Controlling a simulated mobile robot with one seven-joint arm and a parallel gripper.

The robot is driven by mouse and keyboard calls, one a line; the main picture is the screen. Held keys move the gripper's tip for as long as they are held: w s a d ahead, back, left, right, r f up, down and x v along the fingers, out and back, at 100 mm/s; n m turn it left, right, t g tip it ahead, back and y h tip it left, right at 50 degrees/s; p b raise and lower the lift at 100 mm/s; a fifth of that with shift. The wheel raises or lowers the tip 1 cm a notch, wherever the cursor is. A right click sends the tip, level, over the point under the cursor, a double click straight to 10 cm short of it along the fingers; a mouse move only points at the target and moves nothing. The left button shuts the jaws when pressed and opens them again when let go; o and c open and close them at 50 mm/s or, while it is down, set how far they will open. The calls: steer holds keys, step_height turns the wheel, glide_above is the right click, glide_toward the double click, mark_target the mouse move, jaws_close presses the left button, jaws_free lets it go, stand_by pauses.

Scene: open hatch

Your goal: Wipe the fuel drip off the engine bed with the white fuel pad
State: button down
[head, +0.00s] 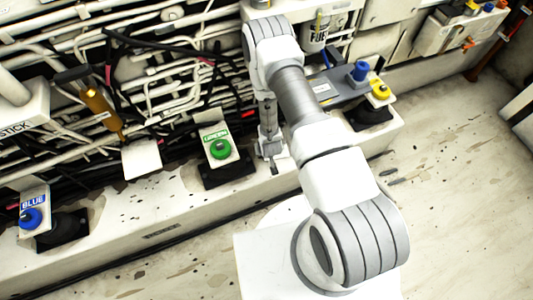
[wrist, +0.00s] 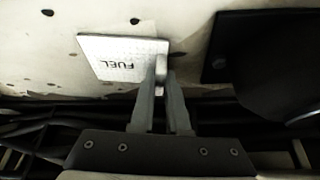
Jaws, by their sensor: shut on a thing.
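The white fuel pad (wrist: 112,58) shows in the wrist view, with FUEL printed on it upside down. My gripper (wrist: 165,80) is shut on the small upright tab at the pad's edge. The pad is over the pale engine bed (wrist: 190,15); I cannot tell whether it touches it. In the head view my gripper (head: 270,158) points down at the bed ledge (head: 150,205), right of the green knob, and my arm hides the pad. Dark spots mark the bed around the pad. I cannot tell which, if any, is the fuel drip.
A green knob (head: 220,149) on a black base stands just left of my gripper. A blue knob (head: 30,218) is far left, a yellow knob (head: 380,90) right. A blank white square (head: 142,159) lies on the ledge's back edge. Pipes and cables crowd behind.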

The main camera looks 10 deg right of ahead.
steer(key=shift+w+a, duration=0.2)
steer(key=shift+w, duration=0.85)
steer(key=shift+w+a, duration=0.2)
steer(key=shift+w, duration=0.8)
steer(key=shift+s+r+p, duration=0.15)
steer(key=shift+r+p, duration=1.8)
steer(key=shift+r, duration=0.95)
step_height(320, 180, up, 3)
steer(key=shift+p, duration=0.9)
steer(key=shift+s, duration=0.1)
